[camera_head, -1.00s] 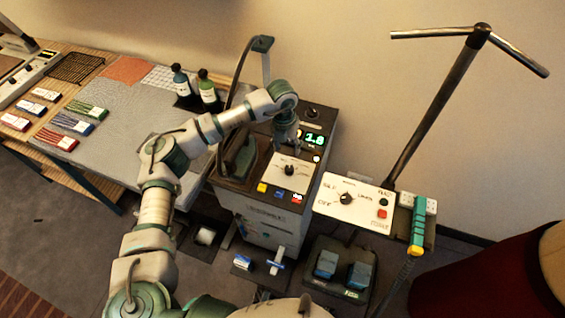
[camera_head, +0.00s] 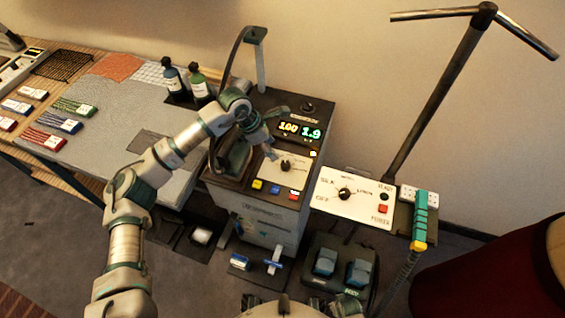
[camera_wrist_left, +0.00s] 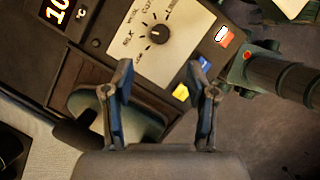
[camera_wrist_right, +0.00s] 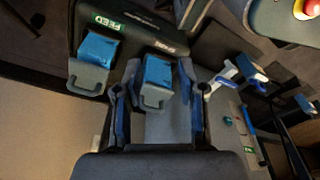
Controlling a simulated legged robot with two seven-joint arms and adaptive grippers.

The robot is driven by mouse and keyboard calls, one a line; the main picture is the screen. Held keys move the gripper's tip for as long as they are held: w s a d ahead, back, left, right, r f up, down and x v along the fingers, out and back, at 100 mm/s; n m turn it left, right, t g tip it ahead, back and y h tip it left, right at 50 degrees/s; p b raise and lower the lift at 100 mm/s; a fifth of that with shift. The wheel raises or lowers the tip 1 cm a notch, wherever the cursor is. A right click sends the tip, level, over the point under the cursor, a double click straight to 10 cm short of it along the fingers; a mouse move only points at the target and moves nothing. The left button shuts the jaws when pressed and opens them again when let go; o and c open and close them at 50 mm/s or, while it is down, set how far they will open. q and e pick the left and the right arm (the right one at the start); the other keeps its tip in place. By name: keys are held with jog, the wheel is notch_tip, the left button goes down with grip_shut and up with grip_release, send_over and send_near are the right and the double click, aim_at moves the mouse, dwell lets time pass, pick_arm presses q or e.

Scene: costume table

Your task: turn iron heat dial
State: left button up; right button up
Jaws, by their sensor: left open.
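A black dial (camera_head: 286,165) sits on a white plate on top of the iron station. It shows in the left wrist view (camera_wrist_left: 158,34) inside a ring of fabric labels. My left gripper (camera_head: 271,147) is open and empty, just left of this dial. In the left wrist view its fingertips (camera_wrist_left: 163,72) are apart, and the dial lies beyond them, not between them. The iron (camera_head: 232,155) rests left of the dial, partly hidden by my left arm. My right gripper (camera_wrist_right: 154,85) is open and empty in the right wrist view, above a blue pedal (camera_wrist_right: 157,78).
The display (camera_head: 300,130) reads 100 and 1.9. Yellow, blue and red buttons (camera_head: 275,189) line the station's front. A second dial panel (camera_head: 328,205) stands to the right, near a slanted pole (camera_head: 440,95). Two bottles (camera_head: 198,86) stand on the left table.

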aim_at(284, 164)
pick_arm(q)
jog(key=x, duration=1)
jog(key=shift+d+f, duration=0.1)
jog(key=shift+f, duration=0.1)
jog(key=shift+w+d+f, duration=0.1)
jog(key=shift+d+f, duration=0.05)
jog(key=shift+f, duration=0.25)
pick_arm(e)
jog(key=shift+w+a+r, duration=0.1)
jog(key=shift+r, duration=0.35)
